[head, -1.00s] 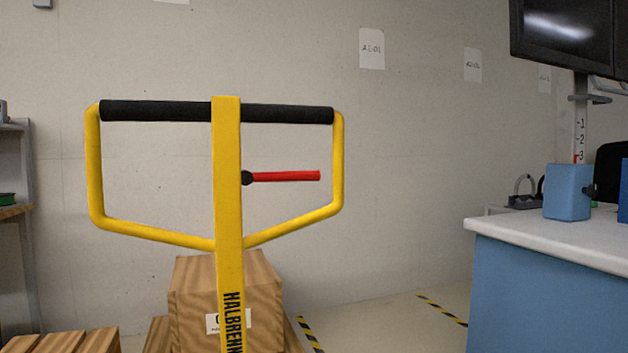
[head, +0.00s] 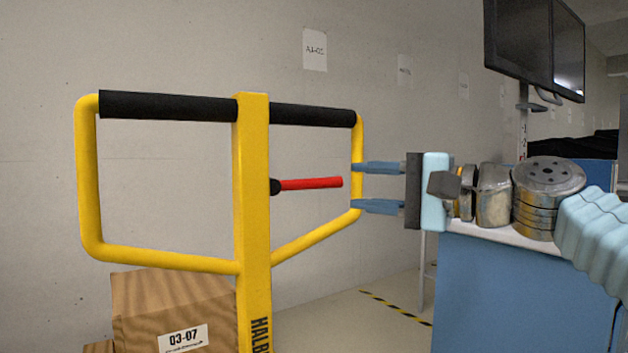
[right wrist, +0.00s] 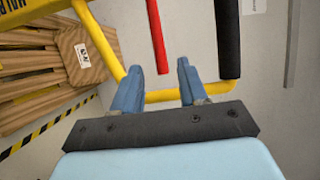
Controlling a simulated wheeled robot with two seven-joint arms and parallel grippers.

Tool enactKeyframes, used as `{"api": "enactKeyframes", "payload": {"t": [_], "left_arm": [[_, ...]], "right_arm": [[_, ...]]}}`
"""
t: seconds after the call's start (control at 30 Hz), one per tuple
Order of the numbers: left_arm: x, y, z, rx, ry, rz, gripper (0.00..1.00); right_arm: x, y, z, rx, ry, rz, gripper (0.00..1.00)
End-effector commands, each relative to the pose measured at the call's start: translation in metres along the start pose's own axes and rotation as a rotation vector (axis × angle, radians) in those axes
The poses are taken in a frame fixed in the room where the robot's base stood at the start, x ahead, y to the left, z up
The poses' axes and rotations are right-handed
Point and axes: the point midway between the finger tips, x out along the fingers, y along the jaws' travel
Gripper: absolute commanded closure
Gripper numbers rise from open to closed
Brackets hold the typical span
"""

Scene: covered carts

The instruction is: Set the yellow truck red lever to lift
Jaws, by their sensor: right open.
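The yellow truck handle (head: 254,215) stands upright with a black grip bar across its top. The red lever (head: 312,184) sticks out to the right from a black pivot on the middle post, nearly level. My right gripper (head: 355,187) is open, its two blue fingers one above the other at the handle's right side bar. The lever's free end lies just left of the fingertips, apart from them. My left gripper is not in view.
A blue counter (head: 490,295) with a white top is at the right, below my right arm. Monitors (head: 535,45) hang at the upper right. The wall behind is bare apart from paper signs.

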Motion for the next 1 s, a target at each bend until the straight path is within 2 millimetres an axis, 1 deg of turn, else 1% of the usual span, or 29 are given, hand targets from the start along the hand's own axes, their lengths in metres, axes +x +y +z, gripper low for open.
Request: {"api": "enactKeyframes", "payload": {"t": [0.03, 0.2, 0.3, 0.4, 0.57, 0.83, 0.87, 1.0], "left_arm": [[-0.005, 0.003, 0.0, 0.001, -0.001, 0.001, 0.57], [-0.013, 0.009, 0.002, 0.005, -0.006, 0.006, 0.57], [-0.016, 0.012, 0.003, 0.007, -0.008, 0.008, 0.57], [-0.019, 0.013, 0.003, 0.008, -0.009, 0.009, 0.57], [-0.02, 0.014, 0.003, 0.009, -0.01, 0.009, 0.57], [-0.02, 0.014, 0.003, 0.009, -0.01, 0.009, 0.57], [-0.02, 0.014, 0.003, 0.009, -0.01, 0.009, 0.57], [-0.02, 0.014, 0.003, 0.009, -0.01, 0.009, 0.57]], "right_arm": [[0.013, -0.002, 0.001, 0.001, -0.005, 0.002, 0.57], [0.053, -0.002, 0.0, 0.0, -0.002, 0.003, 0.57], [0.073, -0.001, 0.0, 0.0, -0.002, 0.002, 0.57], [0.086, -0.001, -0.001, -0.001, 0.0, 0.002, 0.57], [0.098, 0.001, -0.001, -0.001, 0.001, 0.002, 0.57], [0.1, 0.001, -0.001, -0.001, 0.002, 0.002, 0.57], [0.1, 0.001, -0.001, -0.001, 0.002, 0.002, 0.59], [0.1, 0.001, -0.001, -0.001, 0.002, 0.002, 0.8]]}}
